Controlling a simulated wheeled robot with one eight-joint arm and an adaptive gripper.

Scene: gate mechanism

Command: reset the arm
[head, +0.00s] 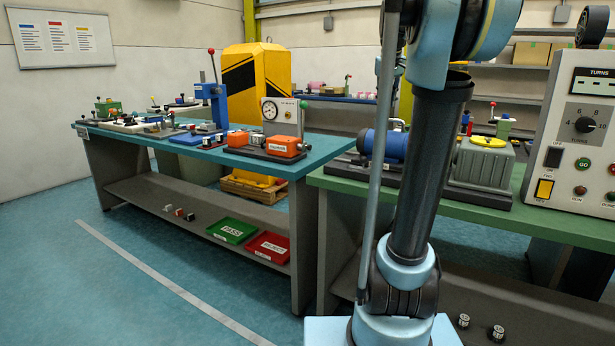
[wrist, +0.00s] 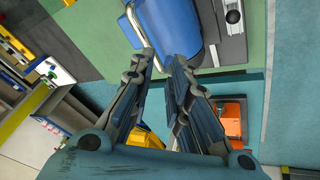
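My arm (head: 421,170) stands upright in the right middle of the head view, its upper part cut off by the top edge. My gripper is outside the head view. In the wrist view my gripper (wrist: 162,60) has its two dark fingers apart, with nothing between them. Beyond the fingertips lies a blue motor (wrist: 172,32) on the green bench; it also shows just left of my arm in the head view (head: 385,145). I cannot tell the distance from the fingers to the motor.
The green bench (head: 560,226) holds a grey gearbox (head: 484,167) and a control panel (head: 575,130) close to my arm's right. A teal bench (head: 330,150) with a dial gauge stand and orange block (head: 282,147) stands at left. The floor in front left is clear.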

